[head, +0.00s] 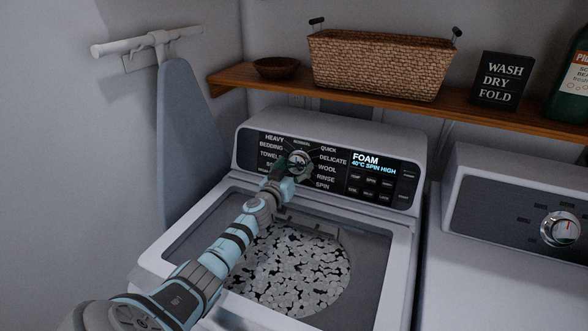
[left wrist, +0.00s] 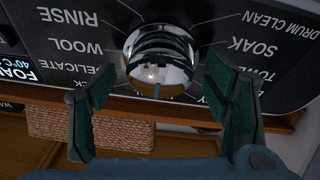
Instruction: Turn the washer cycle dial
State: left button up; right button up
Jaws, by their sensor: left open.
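The washer cycle dial (head: 300,158) is a round chrome knob on the washer's dark control panel, ringed by cycle names. In the left wrist view the dial (left wrist: 162,50) appears upside down between the two dark green fingers. My left gripper (head: 286,170) is at the panel, right at the dial and partly covering its lower left. In the left wrist view my left gripper (left wrist: 162,78) is open, with one finger on each side of the knob and visible gaps. Whether a fingertip touches it I cannot tell. My right gripper is not in view.
The washer (head: 400,235) has a glass lid showing a pale, patterned drum. Its display (head: 372,163) reads FOAM, 40°C, SPIN HIGH. A dryer (head: 520,270) with its own dial (head: 560,229) stands at right. Above is a wooden shelf (head: 300,91) with a wicker basket (head: 378,65).

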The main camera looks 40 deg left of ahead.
pick_arm(q)
jog(key=c, duration=1.2)
jog(key=shift+o, duration=0.2)
